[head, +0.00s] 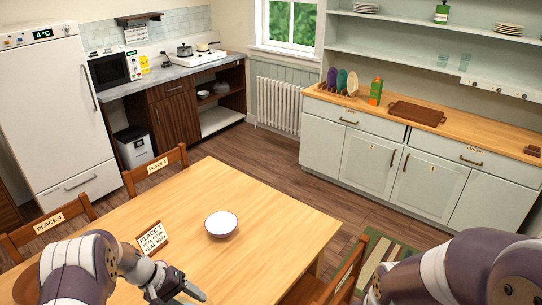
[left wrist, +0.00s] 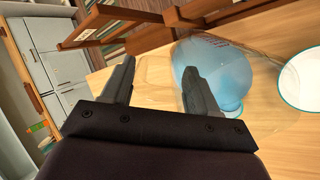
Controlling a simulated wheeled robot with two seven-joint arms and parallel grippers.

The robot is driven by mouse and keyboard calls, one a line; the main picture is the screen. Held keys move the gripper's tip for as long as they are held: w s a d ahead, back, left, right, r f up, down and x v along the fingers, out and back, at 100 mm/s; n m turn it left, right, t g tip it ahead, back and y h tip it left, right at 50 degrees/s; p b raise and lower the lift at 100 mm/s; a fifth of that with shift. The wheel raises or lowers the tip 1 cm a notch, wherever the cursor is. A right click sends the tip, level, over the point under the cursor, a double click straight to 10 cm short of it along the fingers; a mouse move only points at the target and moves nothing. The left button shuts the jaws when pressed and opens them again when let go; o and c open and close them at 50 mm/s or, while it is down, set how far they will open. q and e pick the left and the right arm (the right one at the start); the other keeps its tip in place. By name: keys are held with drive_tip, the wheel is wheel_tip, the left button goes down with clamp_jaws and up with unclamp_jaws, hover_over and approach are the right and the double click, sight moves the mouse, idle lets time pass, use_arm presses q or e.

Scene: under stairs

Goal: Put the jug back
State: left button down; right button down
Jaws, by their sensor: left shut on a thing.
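The jug (left wrist: 208,72) shows in the left wrist view as a clear vessel with blue contents, just beyond my left gripper's fingers. My left gripper (left wrist: 155,85) is shut on its clear handle, which lies between the two fingers. In the head view my left gripper (head: 176,290) is low at the near edge of the picture, over the table, and I cannot make out the jug there. I cannot tell whether the jug touches the table. My right arm comes in at the lower right, but its gripper is out of view.
A white bowl (head: 221,224) stands on the wooden table (head: 275,215), near a place card (head: 152,239). Chairs (head: 155,170) surround the table. Beyond a floor gap, the counter (head: 465,125) holds a plate rack, a green-orange carton (head: 376,91) and a brown tray (head: 417,113). A fridge (head: 55,105) stands left.

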use_arm(q)
drive_tip(key=shift+d+f+m+g, duration=0.15)
drive_tip(key=shift+d+m+g, duration=0.3)
drive_tip(key=shift+d+m, duration=0.25)
drive_tip(key=shift+d+f+m+g, duration=0.1)
drive_tip(key=shift+d+m+g, duration=0.45)
drive_tip(key=shift+m, duration=0.25)
